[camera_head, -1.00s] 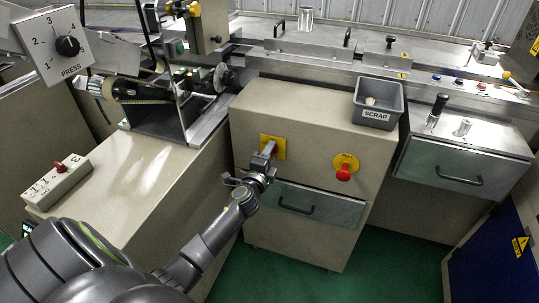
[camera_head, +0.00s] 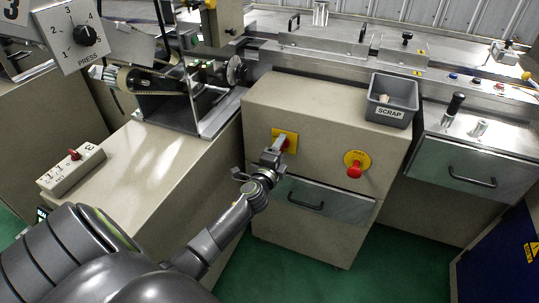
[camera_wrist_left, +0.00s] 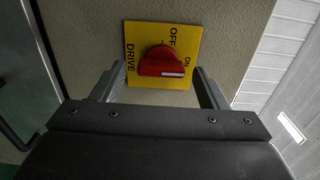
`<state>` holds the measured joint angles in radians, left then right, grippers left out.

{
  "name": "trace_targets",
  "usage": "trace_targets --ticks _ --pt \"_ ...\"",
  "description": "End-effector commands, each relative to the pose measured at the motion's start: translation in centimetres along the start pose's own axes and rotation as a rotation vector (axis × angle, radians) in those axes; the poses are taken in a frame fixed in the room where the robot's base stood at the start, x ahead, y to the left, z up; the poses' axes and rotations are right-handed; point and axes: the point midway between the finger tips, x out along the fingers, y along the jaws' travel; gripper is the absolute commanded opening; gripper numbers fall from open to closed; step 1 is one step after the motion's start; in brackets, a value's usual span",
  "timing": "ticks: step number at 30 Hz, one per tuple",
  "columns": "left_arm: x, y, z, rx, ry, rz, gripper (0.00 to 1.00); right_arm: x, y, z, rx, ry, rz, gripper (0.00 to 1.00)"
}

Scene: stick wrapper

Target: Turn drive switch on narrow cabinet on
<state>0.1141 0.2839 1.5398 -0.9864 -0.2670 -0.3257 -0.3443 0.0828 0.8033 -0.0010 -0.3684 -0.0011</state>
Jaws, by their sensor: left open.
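The narrow cabinet (camera_head: 320,122) stands in the middle of the head view. On its front is the drive switch, a red knob on a yellow plate (camera_head: 292,136), partly hidden by my gripper there. In the left wrist view the red knob (camera_wrist_left: 162,62) sits on the yellow plate marked DRIVE, OFF and ON; a white mark shows at its right end. My left gripper (camera_head: 279,148) is open in front of the switch. In the wrist view its fingers (camera_wrist_left: 158,84) stand on either side of the knob, apart from it. My right gripper is not in view.
A red stop button (camera_head: 354,170) on a yellow disc sits right of the switch. A drawer (camera_head: 335,203) with a black handle is below. A grey SCRAP bin (camera_head: 392,98) stands on top. A control box (camera_head: 70,170) is at left.

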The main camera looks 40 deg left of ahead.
Motion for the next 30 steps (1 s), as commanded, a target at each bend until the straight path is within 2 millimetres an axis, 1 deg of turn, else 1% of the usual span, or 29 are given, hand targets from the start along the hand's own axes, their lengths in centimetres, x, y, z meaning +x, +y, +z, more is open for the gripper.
trace_targets --ticks 5,11,18,21,25,30 --pt "-3.1 0.1 0.0 -0.002 -0.001 0.004 0.67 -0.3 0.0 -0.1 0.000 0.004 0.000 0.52" --pt "-7.5 0.2 0.0 -0.002 -0.001 0.004 0.67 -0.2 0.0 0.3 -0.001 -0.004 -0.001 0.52" --pt "-12.6 0.2 0.0 -0.002 -0.001 0.004 0.67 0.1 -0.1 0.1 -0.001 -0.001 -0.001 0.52" --pt "-14.2 0.2 0.0 -0.002 -0.002 0.004 0.67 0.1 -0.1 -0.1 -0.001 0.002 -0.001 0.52" --pt "-15.7 0.2 0.0 0.000 -0.001 0.003 0.67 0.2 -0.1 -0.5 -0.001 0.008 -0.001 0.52" --pt "-16.6 0.1 0.0 0.001 0.000 0.002 0.67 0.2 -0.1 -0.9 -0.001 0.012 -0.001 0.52"
